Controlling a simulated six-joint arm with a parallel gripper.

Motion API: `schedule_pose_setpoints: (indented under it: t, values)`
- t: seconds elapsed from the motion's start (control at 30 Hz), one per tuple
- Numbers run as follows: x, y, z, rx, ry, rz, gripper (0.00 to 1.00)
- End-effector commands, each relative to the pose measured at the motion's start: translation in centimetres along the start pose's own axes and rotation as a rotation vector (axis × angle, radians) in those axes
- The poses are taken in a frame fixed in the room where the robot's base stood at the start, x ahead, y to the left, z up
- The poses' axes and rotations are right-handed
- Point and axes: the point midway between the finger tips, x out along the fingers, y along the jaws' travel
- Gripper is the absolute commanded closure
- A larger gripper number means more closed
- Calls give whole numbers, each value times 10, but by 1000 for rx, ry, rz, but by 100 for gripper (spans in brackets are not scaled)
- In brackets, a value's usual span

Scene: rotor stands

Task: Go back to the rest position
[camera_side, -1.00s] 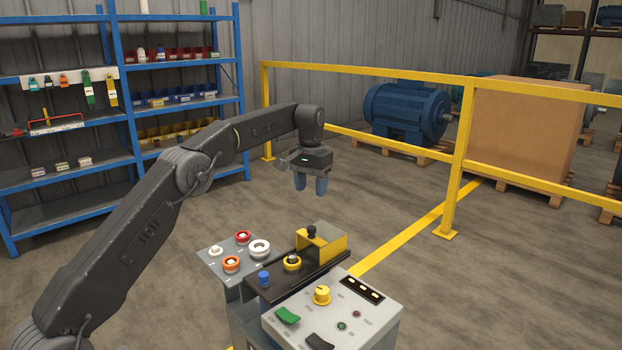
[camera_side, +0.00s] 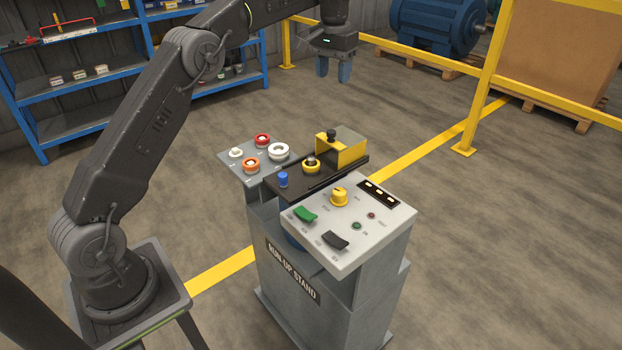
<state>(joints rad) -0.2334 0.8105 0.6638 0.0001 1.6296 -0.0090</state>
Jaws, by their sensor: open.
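My gripper (camera_side: 333,76) hangs fingers down at the upper middle of the side view. Its two blue-grey fingers are apart and nothing is between them. It is in the air, well above and behind the run-up stand (camera_side: 300,284) as seen here, and touches nothing. The stand carries a light control panel (camera_side: 391,223) with a yellow knob (camera_side: 339,196), a green rocker (camera_side: 305,214) and a black rocker (camera_side: 335,240). A yellow box-shaped guard (camera_side: 351,149) sits on the dark plate behind it. Part of my arm is cut off by the top edge.
A grey plate with several round buttons (camera_side: 278,151) is on the stand's left. Yellow railing (camera_side: 485,85) runs behind, with a blue motor (camera_side: 437,22) and a large brown box (camera_side: 560,50) beyond. Blue shelving (camera_side: 75,129) stands at the left. The floor around the stand is clear.

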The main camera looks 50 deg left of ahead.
Motion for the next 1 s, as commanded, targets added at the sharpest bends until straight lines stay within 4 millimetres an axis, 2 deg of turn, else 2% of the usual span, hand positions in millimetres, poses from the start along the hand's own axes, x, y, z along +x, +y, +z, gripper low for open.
schedule_pose_setpoints:
  t: [0.03,0.2,0.33,0.47,0.67,0.8,0.9,1.0]
  values:
    - [-18,6,12,12,23,1,48]
    - [-59,25,60,52,97,5,48]
    - [-80,36,106,82,155,10,48]
    - [-90,44,158,112,212,17,48]
    - [-83,49,243,157,297,30,48]
    - [-62,49,301,188,358,42,48]
    - [-42,47,336,207,395,50,48]
    - [-23,45,362,222,425,57,48]
